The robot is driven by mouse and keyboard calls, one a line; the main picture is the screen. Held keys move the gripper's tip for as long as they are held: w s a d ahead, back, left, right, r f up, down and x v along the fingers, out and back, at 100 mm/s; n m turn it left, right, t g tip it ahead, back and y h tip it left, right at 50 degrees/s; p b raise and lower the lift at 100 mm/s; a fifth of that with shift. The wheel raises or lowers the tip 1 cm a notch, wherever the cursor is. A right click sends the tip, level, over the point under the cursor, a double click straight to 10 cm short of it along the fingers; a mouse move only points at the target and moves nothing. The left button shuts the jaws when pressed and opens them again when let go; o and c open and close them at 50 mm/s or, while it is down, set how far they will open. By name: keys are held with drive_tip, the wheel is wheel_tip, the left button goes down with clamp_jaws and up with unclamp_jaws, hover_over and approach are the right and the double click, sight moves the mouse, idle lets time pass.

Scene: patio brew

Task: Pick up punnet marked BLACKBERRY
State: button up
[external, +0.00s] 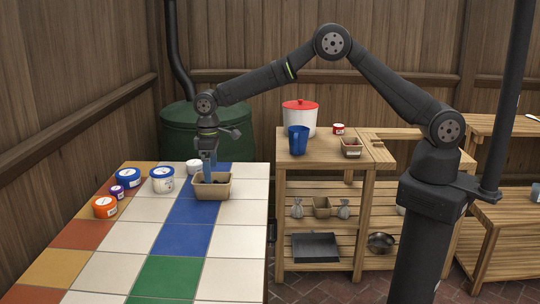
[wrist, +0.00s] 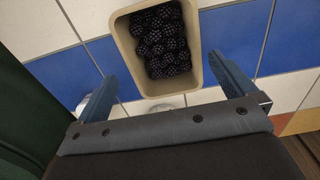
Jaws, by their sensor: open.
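A tan punnet (external: 222,192) stands on the tiled table, near its far right corner. In the wrist view the punnet (wrist: 127,50) is filled with blackberries (wrist: 160,42). No label shows on the sides I can see. My gripper (external: 211,175) is over the punnet's left part in the external view, pointing down. In the wrist view my gripper (wrist: 168,80) is open, with one finger on each side of the punnet's near end.
A wooden shelf at right holds a blue jug (external: 298,140), a red-lidded pot (external: 300,118) and another punnet (external: 351,148). The front tiles are clear.

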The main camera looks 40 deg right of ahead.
sight(213, 185)
drive_tip(key=shift+s+f, duration=0.2)
drive_tip(key=shift+f, duration=1.5)
drive_tip(key=shift+s+f, duration=0.15)
drive_tip(key=shift+f, duration=1.5)
drive_tip(key=c, duration=1.1)
